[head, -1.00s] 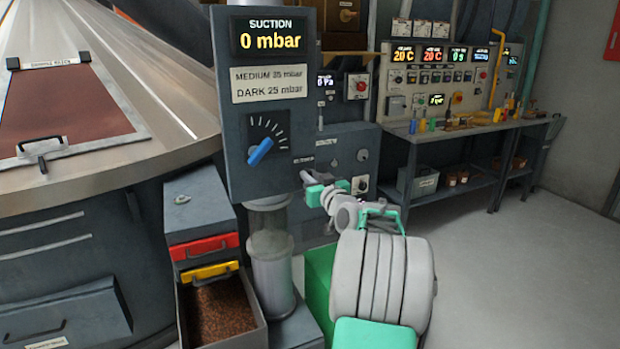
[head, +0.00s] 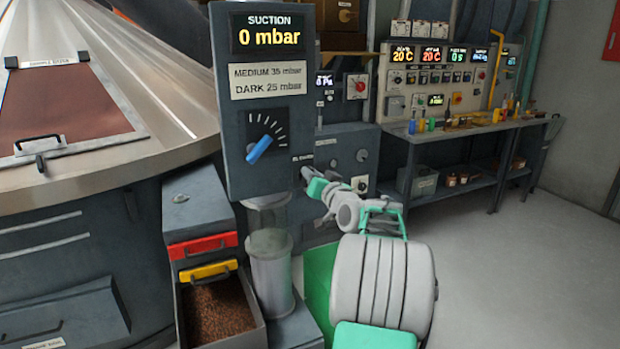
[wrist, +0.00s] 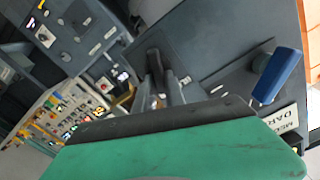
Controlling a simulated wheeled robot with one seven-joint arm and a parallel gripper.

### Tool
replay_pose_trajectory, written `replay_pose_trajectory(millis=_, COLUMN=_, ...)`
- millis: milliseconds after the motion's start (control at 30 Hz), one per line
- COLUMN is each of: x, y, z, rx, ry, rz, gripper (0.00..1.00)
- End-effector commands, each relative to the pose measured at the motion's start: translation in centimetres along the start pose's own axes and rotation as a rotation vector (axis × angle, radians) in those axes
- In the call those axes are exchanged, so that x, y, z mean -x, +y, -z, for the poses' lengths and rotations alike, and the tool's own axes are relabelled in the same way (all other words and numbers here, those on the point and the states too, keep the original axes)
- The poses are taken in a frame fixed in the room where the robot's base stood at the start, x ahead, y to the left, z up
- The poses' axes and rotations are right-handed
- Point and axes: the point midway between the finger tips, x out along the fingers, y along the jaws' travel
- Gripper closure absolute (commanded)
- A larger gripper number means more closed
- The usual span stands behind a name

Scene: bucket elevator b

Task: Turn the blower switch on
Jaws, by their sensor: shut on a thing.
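The grey suction panel (head: 225,150) stands at centre, with a display reading 0 mbar and a blue knob (head: 259,149). A small label, too blurred to read surely, sits low on its right side. My gripper (head: 306,173) reaches the panel's lower right corner just under that label. The blower switch is hidden behind my gripper in the head view. In the wrist view my gripper (wrist: 160,75) is against the panel face, shut on what seems to be the switch lever. The blue knob (wrist: 276,75) shows to its right there.
A second control cabinet (head: 345,140) with a red knob stands behind my gripper. A workbench (head: 470,130) with displays and bottles is at the right. Below the panel are a clear cylinder (head: 270,270) and a bin of brown beans (head: 215,310). The floor at right is clear.

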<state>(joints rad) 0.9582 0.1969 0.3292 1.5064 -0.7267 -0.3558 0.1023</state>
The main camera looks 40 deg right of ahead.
Motion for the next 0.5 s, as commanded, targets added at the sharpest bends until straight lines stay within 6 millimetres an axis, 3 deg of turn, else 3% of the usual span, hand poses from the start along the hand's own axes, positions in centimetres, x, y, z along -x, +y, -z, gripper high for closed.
replay_pose_trajectory(millis=500, x=0.01, y=0.74, z=-0.09, rx=-0.489, ry=0.0, rz=-0.001, gripper=1.0)
